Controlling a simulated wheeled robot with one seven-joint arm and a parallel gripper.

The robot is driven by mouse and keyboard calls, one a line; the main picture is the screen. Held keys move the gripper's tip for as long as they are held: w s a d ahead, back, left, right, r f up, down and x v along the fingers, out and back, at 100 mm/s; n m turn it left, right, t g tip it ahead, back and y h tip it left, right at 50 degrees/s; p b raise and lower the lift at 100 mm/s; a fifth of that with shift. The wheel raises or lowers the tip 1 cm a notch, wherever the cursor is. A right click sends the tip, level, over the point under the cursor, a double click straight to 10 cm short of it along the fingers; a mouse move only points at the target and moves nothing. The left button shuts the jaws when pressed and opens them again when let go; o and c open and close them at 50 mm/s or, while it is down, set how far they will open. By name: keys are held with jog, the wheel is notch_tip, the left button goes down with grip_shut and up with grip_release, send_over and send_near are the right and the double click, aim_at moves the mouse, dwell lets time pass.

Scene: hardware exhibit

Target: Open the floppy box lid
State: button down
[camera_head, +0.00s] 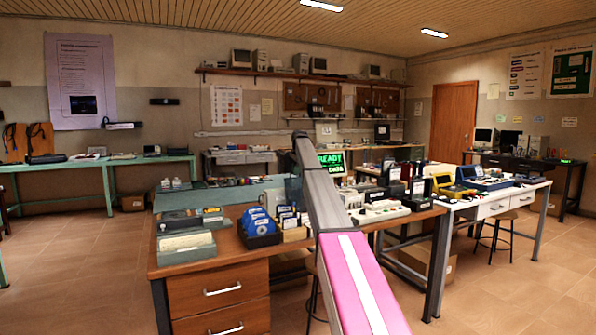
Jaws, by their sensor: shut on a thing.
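The floppy box (263,241) is a small dark box near the front of the wooden desk, just left of my arm. Blue disks (257,221) show in or behind it. A smoky, see-through panel (292,190) stands upright behind it beside my arm; it may be the box's lid, but I cannot tell whether it is joined to the box. My grey and pink arm crosses the middle of the view. My gripper does not show; the arm appears to hide it.
A green-lit screen (331,160) and several small devices stand behind and right of my arm. A white table (490,203) adjoins at right. Floor at left is clear.

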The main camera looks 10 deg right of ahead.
jog(key=shift+w+a+r, duration=0.15)
jog(key=shift+w+a, duration=0.05)
jog(key=shift+w, duration=0.25)
jog(key=c, duration=1.2)
grip_release()
jog(key=shift+c, duration=0.2)
jog(key=shift+s, duration=0.1)
jog(key=shift+s+d+r, duration=0.1)
jog(key=shift+r, duration=0.15)
jog(key=v, duration=1)
jog(key=shift+s, duration=0.15)
